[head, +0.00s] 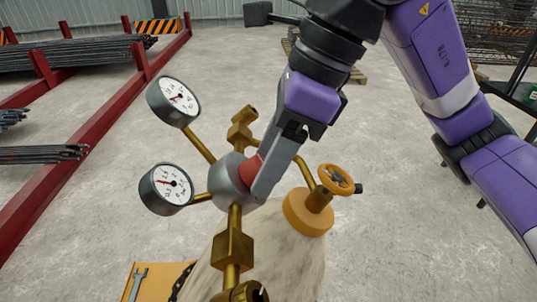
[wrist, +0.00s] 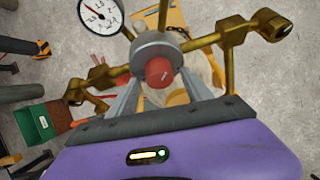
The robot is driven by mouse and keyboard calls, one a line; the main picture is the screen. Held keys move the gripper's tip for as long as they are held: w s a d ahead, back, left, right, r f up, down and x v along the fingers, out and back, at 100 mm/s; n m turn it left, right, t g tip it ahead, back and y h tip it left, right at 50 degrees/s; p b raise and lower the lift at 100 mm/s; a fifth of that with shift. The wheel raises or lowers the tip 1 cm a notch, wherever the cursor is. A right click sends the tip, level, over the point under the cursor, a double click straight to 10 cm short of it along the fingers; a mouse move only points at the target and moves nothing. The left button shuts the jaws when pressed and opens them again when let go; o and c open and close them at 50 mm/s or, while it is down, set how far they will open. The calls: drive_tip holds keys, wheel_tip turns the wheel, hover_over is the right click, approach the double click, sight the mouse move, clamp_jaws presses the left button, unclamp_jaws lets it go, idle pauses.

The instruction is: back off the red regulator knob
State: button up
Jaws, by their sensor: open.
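The red regulator knob (head: 251,168) sticks out of the grey round regulator body (head: 228,180), which has brass fittings and two dial gauges. In the wrist view my gripper's two fingers (wrist: 159,88) are open, one on each side of the knob. I cannot tell whether either finger touches it.
The upper gauge (head: 173,101) and lower gauge (head: 166,189) stand left of the body. An orange handwheel valve (head: 336,180) sits right of my gripper, on a pale cylinder. Red racks (head: 105,82) with rebar stand at left. Open concrete floor lies behind.

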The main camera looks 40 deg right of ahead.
clamp_jaws()
drive_tip(key=shift+f+b, duration=0.1)
drive_tip(key=shift+b, duration=0.2)
